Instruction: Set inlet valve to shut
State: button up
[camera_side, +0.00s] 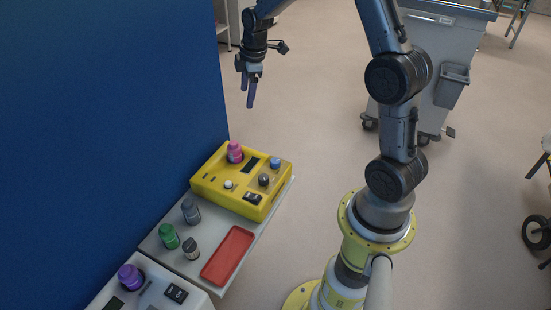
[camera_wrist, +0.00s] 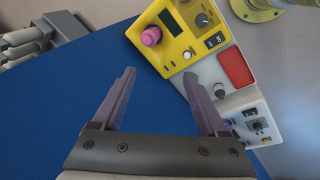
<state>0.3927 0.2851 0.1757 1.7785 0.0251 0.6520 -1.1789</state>
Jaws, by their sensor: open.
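A yellow control box (camera_side: 212,177) sits at the far end of a grey bench; it also shows in the wrist view (camera_wrist: 166,58). It carries a pink knob (camera_side: 235,152), a blue knob (camera_side: 275,163), a black knob (camera_side: 264,180), a white button (camera_side: 228,184), a dark display (camera_side: 250,164) and a rocker switch (camera_side: 252,198). The pink knob is clear in the wrist view (camera_wrist: 151,36). I cannot read a label telling which control is the inlet valve. My gripper (camera_side: 248,90) hangs open and empty, above and apart from the box; its two fingers show in the wrist view (camera_wrist: 160,76).
A white device (camera_side: 150,290) with a purple knob (camera_side: 131,277) stands nearer. A blue wall (camera_side: 100,110) borders the bench. A grey bin (camera_side: 440,60) stands behind.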

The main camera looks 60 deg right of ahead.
jog(key=d+f+m+g, duration=0.1)
jog(key=d+f, duration=0.4)
jog(key=f, duration=0.4)
jog(key=m+g+y, duration=0.1)
jog(key=g, duration=0.1)
send_near(276, 160)
notch_tip(276, 160, down, 9)
jog(key=shift+s+r, duration=0.1)
grip_shut()
